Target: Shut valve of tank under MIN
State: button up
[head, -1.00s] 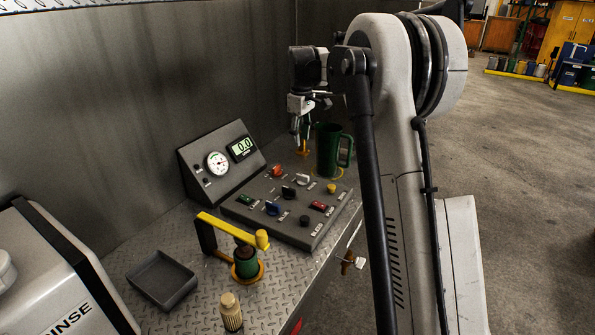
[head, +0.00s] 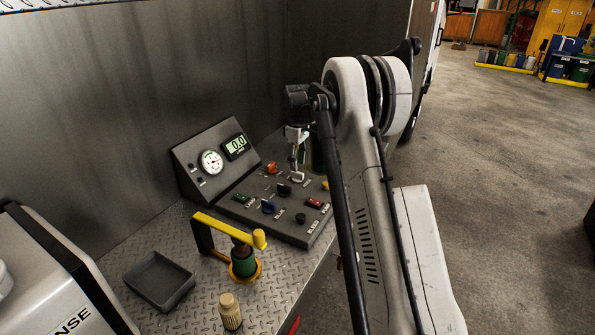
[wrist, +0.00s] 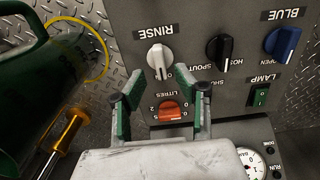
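The control panel (head: 262,222) carries several knobs. In the wrist view, the white knob (wrist: 160,61) labelled RINSE stands just beyond my gripper (wrist: 154,92), whose green-padded fingers are spread and empty. The blue knob (wrist: 283,42) labelled BLUE is at the upper right. In the head view, my gripper (head: 298,162) points down, close above the white knob (head: 297,177); I cannot tell whether they touch. The blue knob (head: 268,207) is nearer the camera. A white tank (head: 50,275), its label cut to "NSE", stands lower left. No MIN mark is legible.
A black knob (wrist: 219,52), orange dial (wrist: 170,109) and green lamp switch (wrist: 259,94) are nearby. A yellow lever (head: 225,228) and grey tray (head: 158,280) are on the bench.

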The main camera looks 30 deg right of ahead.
aim_at(297, 172)
jog(key=shift+f, duration=2.1)
grip_shut()
